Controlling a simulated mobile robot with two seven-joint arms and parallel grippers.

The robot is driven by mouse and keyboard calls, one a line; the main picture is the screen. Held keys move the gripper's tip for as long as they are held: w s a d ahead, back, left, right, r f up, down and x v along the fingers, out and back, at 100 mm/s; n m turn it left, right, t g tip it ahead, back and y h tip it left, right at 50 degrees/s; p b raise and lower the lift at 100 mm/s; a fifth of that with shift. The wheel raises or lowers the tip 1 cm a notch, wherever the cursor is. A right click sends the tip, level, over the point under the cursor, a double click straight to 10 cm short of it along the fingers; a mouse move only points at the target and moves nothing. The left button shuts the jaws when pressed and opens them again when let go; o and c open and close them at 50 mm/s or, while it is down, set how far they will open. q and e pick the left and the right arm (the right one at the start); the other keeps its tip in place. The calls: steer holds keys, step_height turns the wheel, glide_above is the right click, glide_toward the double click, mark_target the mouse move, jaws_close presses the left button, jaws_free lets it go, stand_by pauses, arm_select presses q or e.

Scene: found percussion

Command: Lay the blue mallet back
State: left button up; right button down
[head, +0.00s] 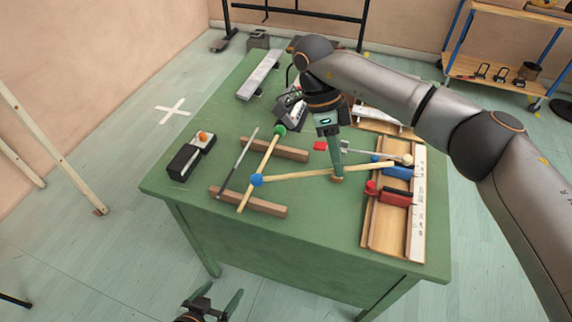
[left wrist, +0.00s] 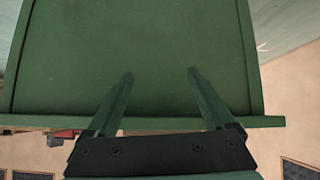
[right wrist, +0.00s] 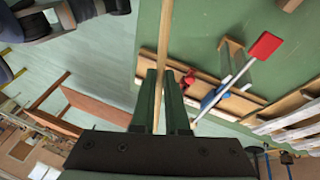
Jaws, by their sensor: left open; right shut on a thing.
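The blue mallet has a blue ball head (head: 257,180) and a pale wooden stick (head: 370,168). My right gripper (head: 337,177) is shut on its stick, low over the green table. The stick also shows between the fingers in the right wrist view (right wrist: 166,30). The blue head is at the left, over or beside the stick of a green-headed mallet (head: 280,130); I cannot tell if they touch. That mallet lies across two wooden bars (head: 274,149) (head: 250,202). My left gripper (head: 212,304) is open and empty, below the table's front edge; the left wrist view shows its two fingers apart (left wrist: 160,85).
A thin dark rod (head: 238,160) lies left of the green-headed mallet. A wooden tray (head: 383,238) at the right holds red (head: 395,197) and blue (head: 398,173) clamp-like things. A red square-ended tool (head: 320,146) lies behind my right gripper. The table's front middle (head: 315,225) is clear.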

steer(key=m+y, duration=0.1)
steer(key=a+f+m+g+y, duration=0.1)
steer(key=m, duration=0.1)
steer(key=a+m+b, duration=0.1)
steer(key=m, duration=0.1)
steer(key=shift+w+f+g+y, duration=0.3)
steer(key=shift+w+g+y, duration=0.1)
arm_select(q)
steer(key=f+b, duration=0.1)
steer(key=d+f+b, duration=0.1)
steer(key=f+b, duration=0.1)
steer(key=w+f+b, duration=0.1)
steer(key=b, duration=0.1)
steer(key=shift+d+f, duration=0.25)
steer(key=shift+d, duration=0.15)
arm_select(e)
steer(key=w+a+f+m+t+y, duration=0.3)
steer(key=a+m+t+y, duration=0.4)
steer(key=m, duration=0.8)
steer(key=shift+w+a+f+y, duration=0.15)
steer(key=shift+a+f+y, duration=0.1)
steer(key=shift+a+y, duration=0.25)
arm_select(q)
steer(key=shift+r, duration=0.1)
